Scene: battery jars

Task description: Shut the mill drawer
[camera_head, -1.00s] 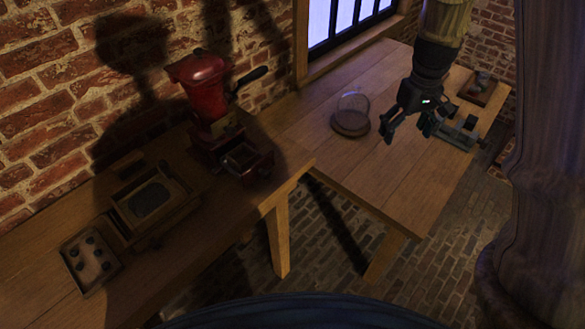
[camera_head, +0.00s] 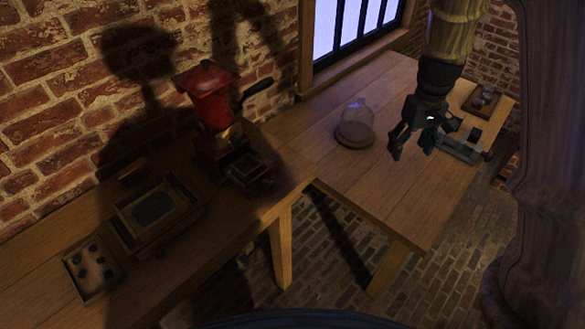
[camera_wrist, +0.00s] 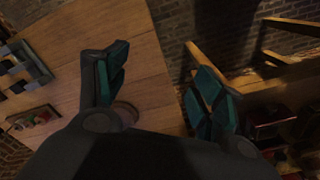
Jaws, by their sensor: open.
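The red mill (camera_head: 211,97) stands on the left table against the brick wall, its dark crank handle pointing right. Its drawer (camera_head: 245,168) sticks out at the front of the base, open at the top. My gripper (camera_head: 411,150) hangs over the right table, well to the right of the mill and touching nothing. In the wrist view its two fingers (camera_wrist: 160,92) are spread apart with nothing between them. The mill is dark and only partly visible at the right of the wrist view, and I cannot make out its drawer there.
A glass dome on a round base (camera_head: 355,135) stands left of my gripper. A metal device (camera_head: 460,150) and a small tray (camera_head: 482,100) lie on the right table. A wooden box (camera_head: 155,205) and a tray of dark round pieces (camera_head: 92,268) lie left of the mill.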

